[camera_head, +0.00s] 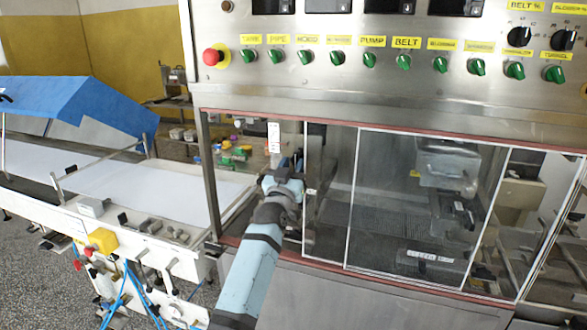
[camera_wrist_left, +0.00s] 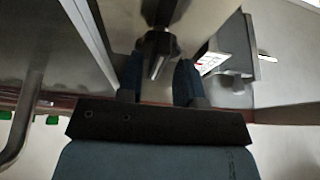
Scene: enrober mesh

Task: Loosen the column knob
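My left arm reaches into the opening at the left end of the machine's window front. In the head view my left gripper (camera_head: 290,163) is inside that opening, beside a white label tag. In the left wrist view the blue fingers of the left gripper (camera_wrist_left: 160,82) stand apart. A dark knob (camera_wrist_left: 156,55) on a column lies between them, nearer the left finger. I see no clear contact on both sides, and the gripper looks open. In the head view the knob is not clearly visible behind my gripper. My right gripper is in neither view.
Glass panels (camera_head: 420,205) close off the machine front right of my arm. The control panel (camera_head: 400,85) with green knobs and a red button (camera_head: 211,57) is above. A white conveyor (camera_head: 150,190) stands left. In the left wrist view, a box with a label (camera_wrist_left: 228,50) is close right of the fingers.

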